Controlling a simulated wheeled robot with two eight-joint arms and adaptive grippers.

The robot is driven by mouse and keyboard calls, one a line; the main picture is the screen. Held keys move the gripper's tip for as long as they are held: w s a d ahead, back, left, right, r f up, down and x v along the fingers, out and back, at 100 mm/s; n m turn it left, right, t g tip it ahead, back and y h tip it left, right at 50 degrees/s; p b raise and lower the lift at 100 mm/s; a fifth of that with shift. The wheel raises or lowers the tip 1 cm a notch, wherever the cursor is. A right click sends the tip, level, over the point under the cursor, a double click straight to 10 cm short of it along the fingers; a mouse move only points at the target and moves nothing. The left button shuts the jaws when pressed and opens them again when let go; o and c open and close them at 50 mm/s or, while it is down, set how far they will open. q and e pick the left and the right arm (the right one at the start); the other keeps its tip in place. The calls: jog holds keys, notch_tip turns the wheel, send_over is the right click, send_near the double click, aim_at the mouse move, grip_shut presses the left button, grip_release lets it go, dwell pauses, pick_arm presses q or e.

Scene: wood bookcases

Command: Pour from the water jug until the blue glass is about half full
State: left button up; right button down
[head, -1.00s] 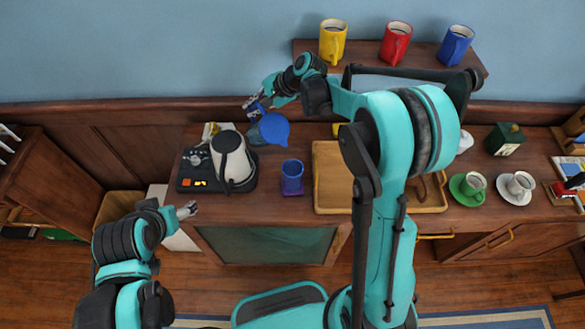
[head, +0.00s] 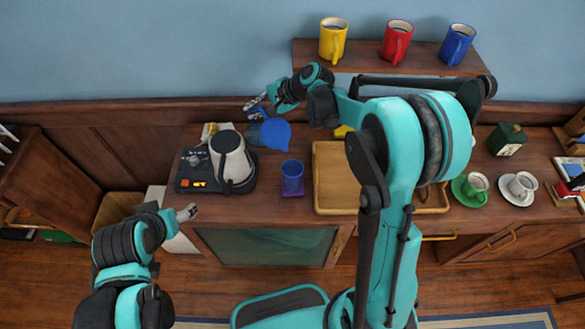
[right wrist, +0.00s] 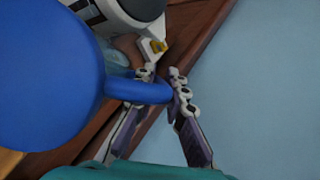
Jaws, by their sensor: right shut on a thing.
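The water jug has a round blue lid (head: 275,133), and its blue handle (right wrist: 135,90) shows in the right wrist view. My right gripper (head: 256,108) is shut on that handle at the back of the counter. Its fingertips (right wrist: 163,80) close around the handle. Most of the jug's body is hidden under the lid, so its tilt and water level are unclear. My left gripper (head: 187,212) is empty at the counter's front left edge.
A kettle (head: 232,158) stands on a black base (head: 190,181) left of the glass. A wooden tray (head: 330,190) lies to its right. Green (head: 474,190) and white cups (head: 520,186) stand farther right. Several mugs stand on the shelf (head: 375,50) above.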

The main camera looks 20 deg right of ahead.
jog(key=shift+s+d+f+t+y+b, duration=0.2)
jog(key=shift+s+f+t+y+b, duration=0.25)
jog(key=shift+t+b, duration=0.6)
dwell(0.9)
jog(key=shift+s+d+r+n+y+b, duration=0.15)
jog(key=shift+s+r+n+y+b, duration=0.2)
jog(key=shift+r, duration=0.2)
dwell(2.2)
